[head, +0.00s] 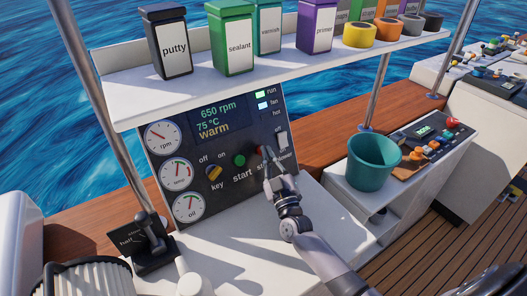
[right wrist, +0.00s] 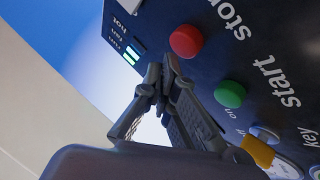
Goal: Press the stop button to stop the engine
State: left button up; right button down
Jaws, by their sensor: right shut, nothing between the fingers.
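The dark engine panel (head: 221,188) stands under the white shelf. Its display (head: 219,119) reads 650 rpm, 75 °C, warm. The red stop button (right wrist: 186,40) shows clearly in the right wrist view, just beyond my right fingertips (right wrist: 160,78); I cannot tell whether they touch it. In the head view my right gripper (head: 266,160) is at the panel and mostly hides the button and its label. The gripper is shut and empty. The green start button (head: 239,160) is to its left; it also shows in the right wrist view (right wrist: 230,94). My left gripper is not in view.
The yellow key switch (head: 214,172) is left of start, with round gauges (head: 162,138) at the panel's left. The run and fan lamps (head: 262,100) are lit. A blower switch (head: 282,140) is at right. The shelf (head: 270,73) with labelled containers overhangs. A teal bucket (head: 372,165) stands right.

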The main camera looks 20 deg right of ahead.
dwell(0.6)
jog(key=shift+w+f, duration=0.15)
jog(key=shift+w, duration=0.25)
jog(key=shift+w+a+f+b, duration=0.15)
jog(key=shift+w+f+b, duration=0.2)
jog(key=shift+w+b, duration=0.35)
dwell(0.9)
jog(key=shift+s+r, duration=0.1)
jog(key=shift+s+d+r+p, duration=0.1)
jog(key=shift+s+r+p, duration=0.1)
jog(key=shift+s+p, duration=0.35)
jog(key=shift+s+d+r+p, duration=0.1)
jog(key=shift+s+r+p, duration=0.1)
jog(key=shift+s+p, duration=0.3)
jog(key=s+p, duration=0.1)
jog(key=s+r+p, duration=0.1)
jog(key=s+p, duration=0.1)
jog(key=s+r+p, duration=0.1)
jog(key=shift+s+d, duration=0.2)
jog(key=shift+d, duration=0.1)
